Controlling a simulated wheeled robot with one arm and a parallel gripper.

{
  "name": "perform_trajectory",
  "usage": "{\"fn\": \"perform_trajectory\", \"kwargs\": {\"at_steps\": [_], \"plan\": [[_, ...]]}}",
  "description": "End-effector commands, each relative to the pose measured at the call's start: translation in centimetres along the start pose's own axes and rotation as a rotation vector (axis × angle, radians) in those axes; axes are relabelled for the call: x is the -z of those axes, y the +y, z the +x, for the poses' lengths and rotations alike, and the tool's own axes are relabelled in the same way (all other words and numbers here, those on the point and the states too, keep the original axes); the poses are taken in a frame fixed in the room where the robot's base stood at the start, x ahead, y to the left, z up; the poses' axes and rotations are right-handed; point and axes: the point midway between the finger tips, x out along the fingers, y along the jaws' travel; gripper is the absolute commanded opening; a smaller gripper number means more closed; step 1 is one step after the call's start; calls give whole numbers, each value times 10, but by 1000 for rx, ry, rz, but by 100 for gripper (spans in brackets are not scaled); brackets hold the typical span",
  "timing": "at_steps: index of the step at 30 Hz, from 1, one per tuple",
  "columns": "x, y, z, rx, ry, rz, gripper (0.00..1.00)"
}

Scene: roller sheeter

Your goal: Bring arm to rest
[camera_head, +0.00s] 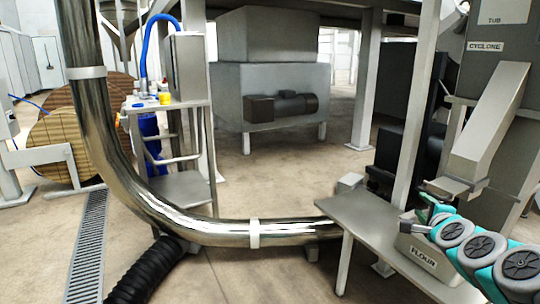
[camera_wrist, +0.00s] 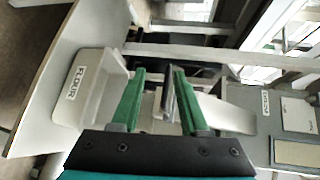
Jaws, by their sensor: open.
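My gripper (camera_head: 430,213) is at the lower right of the head view, at the end of my teal and grey arm. It is above the table, near the pale bin labelled FLOUR (camera_head: 420,257). In the wrist view the two green fingers of my gripper (camera_wrist: 158,72) stand apart. No held object is clear between them; a grey piece shows behind the gap. The FLOUR bin (camera_wrist: 84,72) is left of the fingers in the wrist view. A sloping pale chute (camera_head: 490,125) comes down just above my gripper in the head view.
A grey table (camera_head: 375,228) bears the bin, close under my arm. A tall grey machine labelled CYCLONE (camera_head: 487,60) stands behind at right. A large shiny pipe (camera_head: 200,228) crosses the front left. A black hose (camera_head: 150,272) lies on the floor. Open floor lies at the middle back.

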Motion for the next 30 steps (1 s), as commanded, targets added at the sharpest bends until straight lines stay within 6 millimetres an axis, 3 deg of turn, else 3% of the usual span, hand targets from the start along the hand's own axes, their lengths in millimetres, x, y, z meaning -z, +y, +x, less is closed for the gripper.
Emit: {"fn": "perform_trajectory", "kwargs": {"at_steps": [2,6,9,13,17,21,24,27,30], "plan": [[-44,10,-6,-66,-94,-107,45],[-126,50,-36,-230,-305,-363,45],[-172,86,-72,-354,-464,-569,45],[-210,134,-137,-523,-675,-844,45],[-218,174,-210,-692,-875,-1097,45],[-201,200,-287,-873,-1067,-1322,45],[-184,208,-333,-979,-1177,-1430,45],[-170,212,-366,-1061,-1259,-1495,45],[-160,212,-385,-1111,-1306,-1528,45]]}}
